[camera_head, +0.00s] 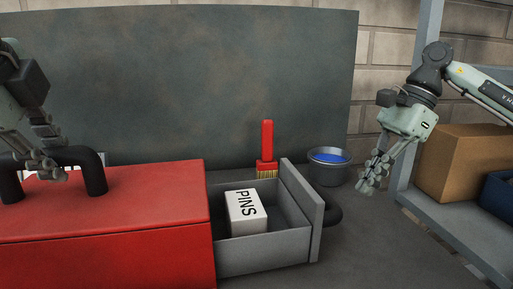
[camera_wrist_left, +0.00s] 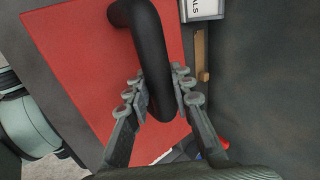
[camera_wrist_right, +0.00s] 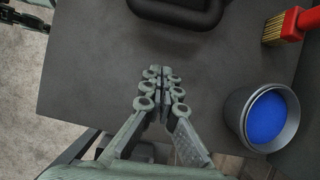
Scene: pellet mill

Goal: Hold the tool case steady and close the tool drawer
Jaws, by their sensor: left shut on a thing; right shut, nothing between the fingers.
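The red tool case (camera_head: 140,215) sits on the grey bench at the left of the head view, with a black handle (camera_head: 94,172) on top. Its grey drawer (camera_head: 265,254) is pulled out to the right. A white box marked PINS (camera_head: 245,211) lies inside the drawer. A black drawer handle (camera_head: 333,213) is on the outer face of the drawer front. My left gripper (camera_head: 50,165) is shut on the case handle, which shows between its fingers (camera_wrist_left: 154,97). My right gripper (camera_head: 369,182) is shut and empty, in the air right of the drawer, apart from its handle (camera_wrist_right: 180,10).
A red brush (camera_head: 267,145) stands behind the drawer. A grey bucket with blue contents (camera_head: 328,170) stands near the bench's back right. A shelf (camera_head: 450,226) with a cardboard box (camera_head: 463,165) and a blue bin (camera_head: 499,195) is at the right.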

